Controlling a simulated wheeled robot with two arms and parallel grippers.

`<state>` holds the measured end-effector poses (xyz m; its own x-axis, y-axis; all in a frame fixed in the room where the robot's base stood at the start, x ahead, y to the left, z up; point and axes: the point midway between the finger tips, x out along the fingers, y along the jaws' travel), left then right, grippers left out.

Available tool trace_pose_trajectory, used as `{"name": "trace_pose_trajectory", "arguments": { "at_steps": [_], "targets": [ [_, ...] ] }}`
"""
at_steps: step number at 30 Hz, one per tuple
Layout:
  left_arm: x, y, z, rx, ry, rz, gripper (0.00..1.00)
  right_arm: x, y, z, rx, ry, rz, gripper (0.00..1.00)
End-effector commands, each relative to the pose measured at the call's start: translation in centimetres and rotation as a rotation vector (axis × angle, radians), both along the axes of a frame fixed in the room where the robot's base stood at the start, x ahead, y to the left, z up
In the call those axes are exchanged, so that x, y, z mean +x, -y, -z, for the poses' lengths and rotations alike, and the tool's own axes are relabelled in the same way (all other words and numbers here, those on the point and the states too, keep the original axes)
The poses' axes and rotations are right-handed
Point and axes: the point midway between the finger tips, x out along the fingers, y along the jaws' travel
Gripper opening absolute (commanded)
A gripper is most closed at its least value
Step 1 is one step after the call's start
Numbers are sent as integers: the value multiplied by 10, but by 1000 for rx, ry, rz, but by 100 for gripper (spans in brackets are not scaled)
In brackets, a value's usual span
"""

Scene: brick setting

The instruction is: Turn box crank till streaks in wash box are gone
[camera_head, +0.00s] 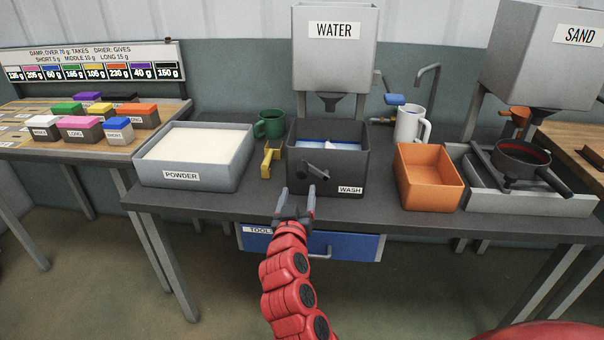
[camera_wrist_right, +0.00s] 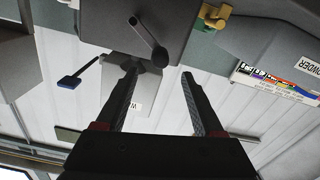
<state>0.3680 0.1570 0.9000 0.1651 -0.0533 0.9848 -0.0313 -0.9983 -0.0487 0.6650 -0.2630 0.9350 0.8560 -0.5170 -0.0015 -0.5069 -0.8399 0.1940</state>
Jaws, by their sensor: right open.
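The dark grey wash box (camera_head: 297,179), labelled WASH, stands on the bench below the water tank. Blue and whitish areas show inside it; I cannot tell streaks clearly. Its dark crank (camera_head: 313,171) sticks out of the front wall, and it also shows in the right wrist view (camera_wrist_right: 148,40). My right gripper (camera_head: 297,195) is open and empty, in front of the box and just below and left of the crank in the head view. In the right wrist view, its fingers (camera_wrist_right: 161,72) point toward the crank, apparently without touching it. My left gripper is out of view.
A powder tray (camera_head: 190,180), yellow bracket (camera_head: 270,158) and green mug (camera_head: 271,124) stand left of the box. A white mug (camera_head: 409,124) and orange bin (camera_head: 428,176) stand right. The water tank (camera_head: 334,65) hangs above; a blue drawer (camera_head: 345,247) is below.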

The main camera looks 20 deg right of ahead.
Motion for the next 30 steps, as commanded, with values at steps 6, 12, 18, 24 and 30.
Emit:
{"name": "trace_pose_trajectory", "arguments": {
  "at_steps": [6,12,18,24,30],
  "targets": [
    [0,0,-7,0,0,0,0,42,26,-2,-1,1,1,69],
    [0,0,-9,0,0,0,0,67,41,0,-1,-2,1,69],
    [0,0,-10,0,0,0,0,78,46,-1,-1,2,-2,69],
    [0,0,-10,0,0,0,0,79,47,-1,-1,2,-3,69],
    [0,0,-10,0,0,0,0,79,47,0,-2,1,-2,50]
  ]
}}
